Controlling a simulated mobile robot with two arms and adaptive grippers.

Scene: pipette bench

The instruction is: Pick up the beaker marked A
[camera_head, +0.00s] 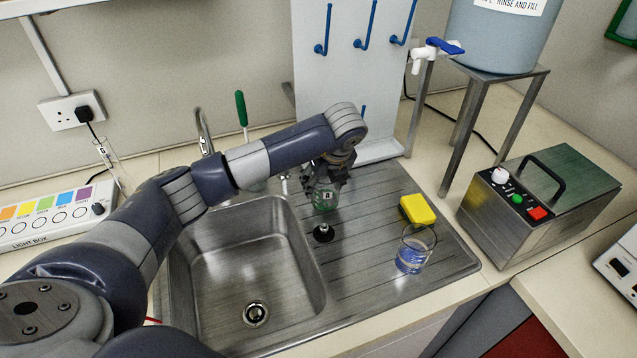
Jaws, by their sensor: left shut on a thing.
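My left gripper (327,180) is shut on a small glass vessel (325,200), held upright over the draining board right of the sink. The vessel has a greenish tint and a label with a dark letter, too small to read surely. Its upper part is hidden by the fingers. A clear glass beaker (414,251) with blue on it stands apart on the right side of the draining board; I see no letter on it. My right gripper is not in view.
A black plug-like thing (323,233) lies below the held vessel. A yellow sponge (417,209) is by the clear beaker. The sink basin (235,265) is empty. A pegboard (345,90) stands behind, a metal box (540,200) and tank stand (466,130) at right.

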